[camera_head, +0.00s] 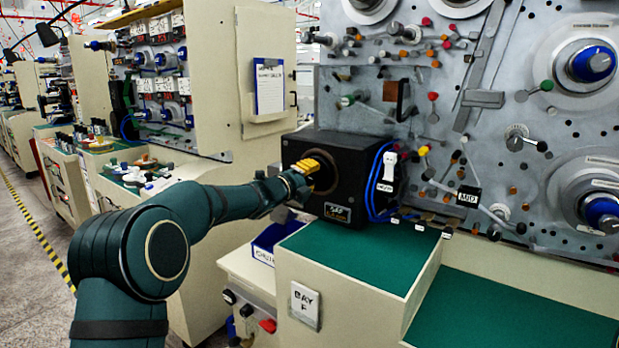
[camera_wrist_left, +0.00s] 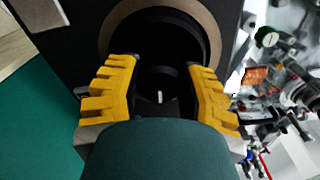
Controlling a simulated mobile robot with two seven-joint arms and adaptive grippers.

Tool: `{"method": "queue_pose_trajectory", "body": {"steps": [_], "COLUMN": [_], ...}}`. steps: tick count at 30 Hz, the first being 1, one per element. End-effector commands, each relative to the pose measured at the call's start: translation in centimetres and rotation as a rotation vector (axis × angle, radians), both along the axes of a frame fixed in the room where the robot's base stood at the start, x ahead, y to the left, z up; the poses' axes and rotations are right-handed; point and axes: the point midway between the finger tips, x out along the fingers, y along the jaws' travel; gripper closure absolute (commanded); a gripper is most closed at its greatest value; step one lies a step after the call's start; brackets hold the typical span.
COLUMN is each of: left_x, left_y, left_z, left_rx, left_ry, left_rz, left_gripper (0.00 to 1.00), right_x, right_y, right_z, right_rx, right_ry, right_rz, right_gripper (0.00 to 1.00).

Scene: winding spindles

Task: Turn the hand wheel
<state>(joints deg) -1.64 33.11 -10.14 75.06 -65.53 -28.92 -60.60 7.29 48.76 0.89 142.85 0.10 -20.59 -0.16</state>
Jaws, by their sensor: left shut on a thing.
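A black box (camera_head: 335,205) stands on the green top of the bench, with a tan ring (camera_head: 332,163) around a dark round opening in its left face. My left gripper (camera_head: 313,168), with yellow fingers, is at this opening. In the left wrist view the black hand wheel (camera_wrist_left: 160,80) sits inside the ring, with a short white mark on it. My left gripper (camera_wrist_left: 162,72) has one finger on each side of the wheel and is shut on it. The fingertips hide the wheel's sides. My right gripper is not in view.
The green bench top (camera_head: 350,257) is bare in front of the box. Blue cables (camera_head: 376,185) hang on the box's right side. A grey panel (camera_head: 455,100) with several knobs and spindles rises behind. A blue bin (camera_head: 268,240) sits below my left forearm.

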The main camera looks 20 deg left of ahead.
Motion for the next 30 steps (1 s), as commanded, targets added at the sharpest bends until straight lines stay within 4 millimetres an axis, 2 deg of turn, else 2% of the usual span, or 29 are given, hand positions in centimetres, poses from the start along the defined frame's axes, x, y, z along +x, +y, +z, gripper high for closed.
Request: {"method": "queue_pose_trajectory", "body": {"steps": [10, 28, 29, 30], "left_x": [0.01, 0.00, 0.00, 0.01], "left_y": [0.09, 0.12, 0.11, 0.11], "left_z": [0.23, 0.33, 0.34, 0.33], "left_rx": [0.148, 0.177, 0.177, 0.177], "left_ry": [-0.057, -0.070, -0.070, -0.070], "left_rz": [0.002, 0.003, 0.003, 0.003], "left_gripper": [0.96, 0.95, 0.47, 0.33], "right_x": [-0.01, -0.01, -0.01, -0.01], "right_y": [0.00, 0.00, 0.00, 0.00], "right_z": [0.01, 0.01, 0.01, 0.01], "right_rx": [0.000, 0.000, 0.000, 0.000], "right_ry": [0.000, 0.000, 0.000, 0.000], "right_rz": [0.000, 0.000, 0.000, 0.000], "right_gripper": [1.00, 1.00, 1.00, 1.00]}}
